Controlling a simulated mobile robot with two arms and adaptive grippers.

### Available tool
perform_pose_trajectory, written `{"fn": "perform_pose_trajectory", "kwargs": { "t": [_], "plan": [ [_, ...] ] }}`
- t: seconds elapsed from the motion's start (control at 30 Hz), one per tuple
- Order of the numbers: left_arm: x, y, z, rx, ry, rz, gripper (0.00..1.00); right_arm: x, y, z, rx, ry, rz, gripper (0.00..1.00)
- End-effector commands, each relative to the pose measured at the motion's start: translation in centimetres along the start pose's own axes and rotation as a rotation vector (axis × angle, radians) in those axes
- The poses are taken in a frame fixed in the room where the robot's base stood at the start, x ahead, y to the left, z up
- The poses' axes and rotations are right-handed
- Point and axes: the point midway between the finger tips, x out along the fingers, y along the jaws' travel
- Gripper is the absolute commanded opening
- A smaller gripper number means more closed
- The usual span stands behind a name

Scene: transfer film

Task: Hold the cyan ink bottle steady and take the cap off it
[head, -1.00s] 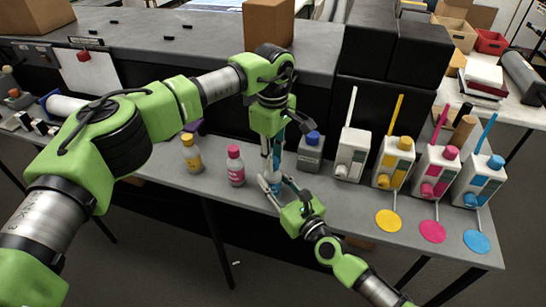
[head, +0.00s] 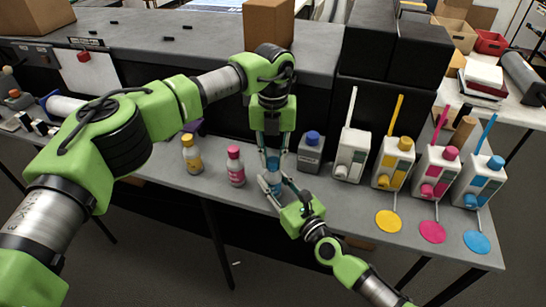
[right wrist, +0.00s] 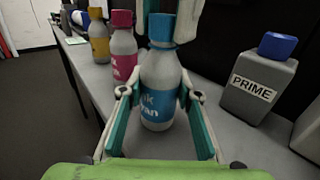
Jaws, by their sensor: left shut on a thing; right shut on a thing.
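The cyan ink bottle (head: 274,186) stands upright on the bench. My right gripper (head: 275,190) reaches in low from the front and is shut on the bottle's body, one finger on each side. The cyan cap (right wrist: 161,28) is at the bottle's top; I cannot tell whether it is still threaded on. My left gripper (head: 273,150) points down from above and is shut on the cap, its fingertips either side of it.
A magenta bottle (head: 236,168) and a yellow bottle (head: 192,156) stand to the left. A grey PRIME bottle (head: 310,155) stands close on the right. Beyond are several ink tanks, one white (head: 350,155), with coloured discs before them. A dark cabinet wall rises behind.

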Motion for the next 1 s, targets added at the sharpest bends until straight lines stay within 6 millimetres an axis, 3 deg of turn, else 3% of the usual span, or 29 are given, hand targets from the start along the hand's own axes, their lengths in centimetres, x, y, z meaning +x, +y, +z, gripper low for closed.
{"fn": "perform_pose_trajectory", "kwargs": {
  "t": [0.4, 0.6, 0.77, 1.0],
  "plan": [
    [-0.1, 0.02, 0.04, -0.881, -0.001, -0.002, 0.0, -0.02, 0.02, -0.08, -0.001, 0.001, 0.001, 0.0],
    [-0.13, 0.02, 0.04, -1.227, -0.001, -0.002, 0.0, -0.02, 0.03, -0.07, -0.001, 0.001, 0.001, 0.0],
    [-0.13, 0.03, 0.04, -1.346, -0.001, -0.002, 0.0, -0.02, 0.04, -0.08, -0.001, 0.001, 0.001, 0.0],
    [-0.14, 0.04, 0.05, -1.359, -0.001, -0.002, 0.0, -0.02, 0.05, -0.08, -0.001, 0.001, 0.001, 0.0]
  ]
}}
